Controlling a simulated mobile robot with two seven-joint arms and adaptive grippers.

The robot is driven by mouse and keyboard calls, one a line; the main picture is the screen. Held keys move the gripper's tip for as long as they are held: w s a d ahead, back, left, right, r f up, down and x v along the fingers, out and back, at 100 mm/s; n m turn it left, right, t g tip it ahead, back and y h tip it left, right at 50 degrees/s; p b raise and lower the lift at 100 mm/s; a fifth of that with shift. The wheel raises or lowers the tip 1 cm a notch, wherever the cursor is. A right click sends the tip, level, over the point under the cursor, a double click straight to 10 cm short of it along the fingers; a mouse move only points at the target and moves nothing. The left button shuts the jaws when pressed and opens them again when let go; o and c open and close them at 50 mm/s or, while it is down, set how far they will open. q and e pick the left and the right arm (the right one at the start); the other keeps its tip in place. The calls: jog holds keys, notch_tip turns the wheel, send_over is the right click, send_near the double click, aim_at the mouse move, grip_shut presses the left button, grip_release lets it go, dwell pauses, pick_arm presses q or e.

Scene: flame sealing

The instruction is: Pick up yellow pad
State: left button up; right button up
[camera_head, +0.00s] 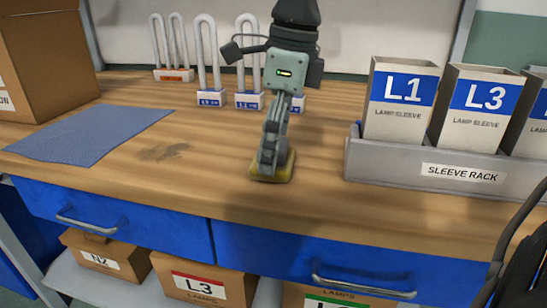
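The yellow pad (272,177) lies flat on the wooden table near its front edge, in the middle of the view. My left gripper (272,165) points straight down over it, with its fingertips at the pad. The fingers are seen edge-on and hide part of the pad, so I cannot tell whether they grip it. A dark, curved part, apparently of my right gripper (520,255), is cut off at the lower right edge. Its fingers cannot be made out.
A grey sleeve rack (390,167) with lamp sleeve boxes stands at the right. A blue cloth (85,134) and a cardboard box (45,60) are at the left. U-shaped lamps (207,60) stand behind. Blue drawers (110,215) are below the table edge.

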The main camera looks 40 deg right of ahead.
jog(key=shift+a+f, duration=0.1)
jog(key=shift+f, duration=0.3)
pick_arm(q)
jog(key=shift+r, duration=0.1)
pick_arm(e)
jog(key=shift+c, duration=0.2)
jog(key=c, duration=1.2)
jog(key=shift+o, duration=0.2)
jog(key=shift+w+r, duration=0.1)
jog(key=shift+r, duration=0.5)
pick_arm(q)
jog(key=x, duration=0.1)
jog(key=p+x, duration=0.1)
jog(key=x, duration=0.1)
jog(key=p+x, duration=0.1)
jog(key=x, duration=0.1)
jog(key=shift+d, duration=0.5)
pick_arm(e)
notch_tip(320, 180, up, 17)
